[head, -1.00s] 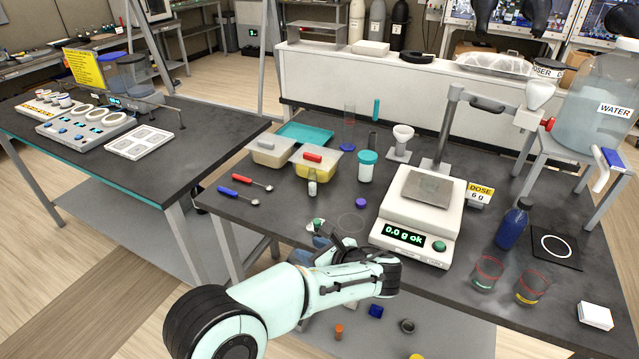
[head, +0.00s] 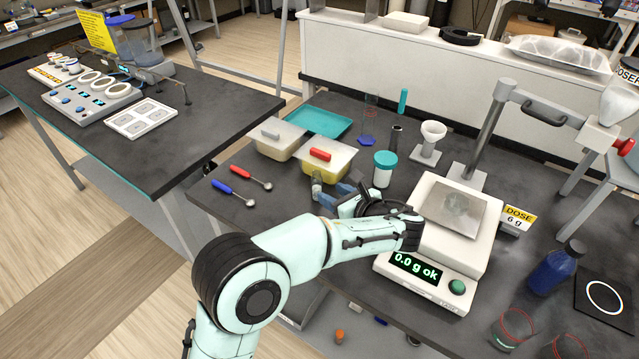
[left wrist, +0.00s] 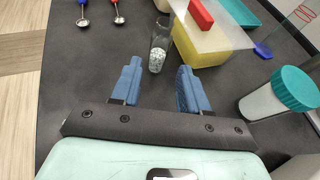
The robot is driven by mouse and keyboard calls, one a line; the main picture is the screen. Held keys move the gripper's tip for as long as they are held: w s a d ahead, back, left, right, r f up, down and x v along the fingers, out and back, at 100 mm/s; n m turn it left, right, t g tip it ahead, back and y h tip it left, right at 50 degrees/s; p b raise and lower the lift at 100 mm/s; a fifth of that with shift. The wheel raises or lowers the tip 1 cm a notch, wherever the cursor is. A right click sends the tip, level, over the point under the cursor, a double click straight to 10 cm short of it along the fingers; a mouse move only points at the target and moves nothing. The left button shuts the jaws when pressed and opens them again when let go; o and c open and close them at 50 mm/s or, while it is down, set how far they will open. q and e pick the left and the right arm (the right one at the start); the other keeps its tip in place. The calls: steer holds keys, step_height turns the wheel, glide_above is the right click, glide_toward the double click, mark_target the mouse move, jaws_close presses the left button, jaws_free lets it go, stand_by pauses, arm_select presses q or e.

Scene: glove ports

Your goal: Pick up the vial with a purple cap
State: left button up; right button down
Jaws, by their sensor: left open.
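A small clear vial (head: 317,186) with pale granules stands on the dark bench, in front of the yellow-filled tub. It also shows in the left wrist view (left wrist: 157,56), upright, just beyond and between my fingertips. I cannot make out a purple cap on it. My left gripper (head: 335,193) is open and empty, low over the bench, its blue fingers (left wrist: 160,72) pointing at the vial. No purple-capped vial shows clearly in the current views; my arm hides part of the bench. My right gripper is not in view.
The tub with a red-handled lid (head: 322,158) is right behind the vial. A teal-capped jar (head: 384,169) and the balance (head: 440,235) stand to the right. Two spoons (head: 250,177) lie to the left. A teal tray (head: 318,121) is farther back.

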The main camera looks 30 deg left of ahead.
mark_target(321, 189)
arm_select(q)
steer(key=x, duration=0.4)
steer(key=shift+w+a+f, duration=0.1)
steer(key=shift+w+f, duration=0.05)
steer(key=shift+b+x, duration=0.3)
steer(key=shift+x, duration=2.5)
steer(key=c, duration=0.7)
